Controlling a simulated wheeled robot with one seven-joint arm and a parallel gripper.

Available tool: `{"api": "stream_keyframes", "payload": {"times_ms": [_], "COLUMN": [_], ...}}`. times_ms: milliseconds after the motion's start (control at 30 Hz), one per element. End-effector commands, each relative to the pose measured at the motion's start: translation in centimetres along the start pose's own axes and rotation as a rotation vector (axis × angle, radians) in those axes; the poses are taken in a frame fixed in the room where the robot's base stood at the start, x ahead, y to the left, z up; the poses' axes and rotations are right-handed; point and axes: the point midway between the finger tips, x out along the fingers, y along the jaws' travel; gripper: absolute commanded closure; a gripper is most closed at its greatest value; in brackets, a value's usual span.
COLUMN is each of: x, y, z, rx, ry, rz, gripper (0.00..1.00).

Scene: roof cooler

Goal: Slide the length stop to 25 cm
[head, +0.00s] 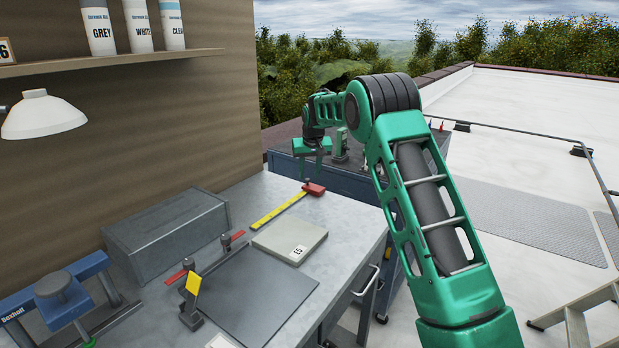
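A dark flat plate (258,297) lies on the grey workbench. A yellow strip with a red end block (314,189), like a tape measure, lies farther back. My gripper (312,176) is above the bench's far end, pointing down, its fingers apart with nothing seen between them.
A light grey slab marked 15 (290,240) lies right of the strip. A long grey box (168,235) stands against the wall, with a blue device (62,298) at left. A blue cabinet (345,180) stands beyond. The bench's front right is clear.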

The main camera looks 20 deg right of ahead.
Motion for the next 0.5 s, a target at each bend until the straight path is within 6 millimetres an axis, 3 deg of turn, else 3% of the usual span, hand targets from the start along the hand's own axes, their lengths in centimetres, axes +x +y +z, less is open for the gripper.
{"api": "stream_keyframes", "payload": {"times_ms": [300, 500], "x": [-6.0, -8.3], "y": [0.2, 0.3], "z": [-0.2, -0.2], "rx": [0.002, 0.004], "ry": [0.002, 0.000], "rz": [0.001, 0.003], "gripper": [0.65, 0.65]}}
